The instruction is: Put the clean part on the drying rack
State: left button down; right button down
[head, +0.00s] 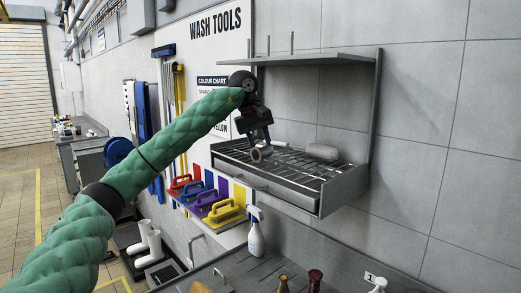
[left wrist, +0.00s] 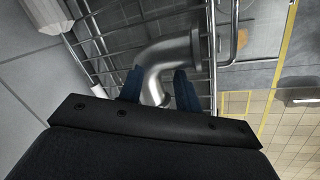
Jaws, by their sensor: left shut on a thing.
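My left gripper (head: 257,138) is shut on a grey metal pipe elbow (head: 261,154), which hangs at the left end of the wall-mounted drying rack (head: 316,200). In the left wrist view, the gripper's blue fingers (left wrist: 160,92) sit either side of the elbow (left wrist: 172,54). The rack's wire bars (left wrist: 95,45) show behind the elbow there. I cannot tell whether the elbow touches the bars. My right gripper is not in view.
A grey rounded piece (head: 322,152) lies on the rack to the right of the elbow. An upper shelf (head: 310,59) is above. Coloured brushes (head: 226,211) and a spray bottle (head: 256,238) stand below. The rack's front right is clear.

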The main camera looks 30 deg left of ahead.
pick_arm(q)
jog(key=shift+f, duration=0.15)
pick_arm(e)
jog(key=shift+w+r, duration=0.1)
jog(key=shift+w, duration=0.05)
pick_arm(q)
jog(key=c, duration=1)
grip_release()
jog(key=shift+f, duration=0.1)
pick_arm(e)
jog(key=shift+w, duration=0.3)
pick_arm(q)
jog(key=shift+o, duration=0.2)
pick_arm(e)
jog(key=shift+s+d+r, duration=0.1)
